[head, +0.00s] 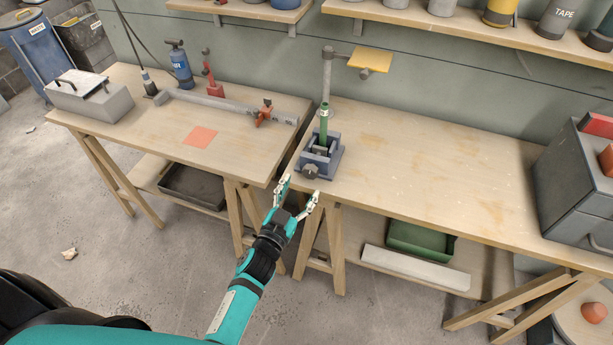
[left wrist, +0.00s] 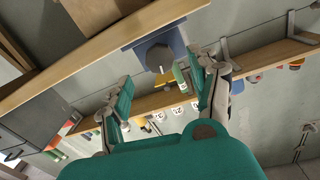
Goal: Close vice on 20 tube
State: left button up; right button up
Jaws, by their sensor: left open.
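A blue-grey vice (head: 334,161) sits at the left front corner of the right-hand bench. Its dark round knob (head: 311,171) faces the front edge. A green tube (head: 324,122) stands upright in the vice; whether the jaws touch it I cannot tell. My left gripper (head: 301,188) is open and empty just in front of the knob, apart from it. In the left wrist view the knob (left wrist: 158,57) shows beyond and between the spread fingers (left wrist: 165,77), with the vice's blue body (left wrist: 179,42) behind it. My right gripper is not in view.
A post with a yellow plate (head: 370,60) rises behind the vice. The right-hand bench (head: 440,160) is clear up to a grey machine (head: 580,180). The left bench holds a long grey pipe (head: 215,104), a red clamp (head: 264,115) and a grey box (head: 90,97).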

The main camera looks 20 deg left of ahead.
aim_at(309, 175)
pick_arm(q)
jog(key=shift+w+d, duration=0.15)
jog(key=shift+w, duration=1.05)
jog(key=shift+w+d, duration=0.1)
jog(key=shift+w, duration=1.05)
jog(key=c, duration=1.2)
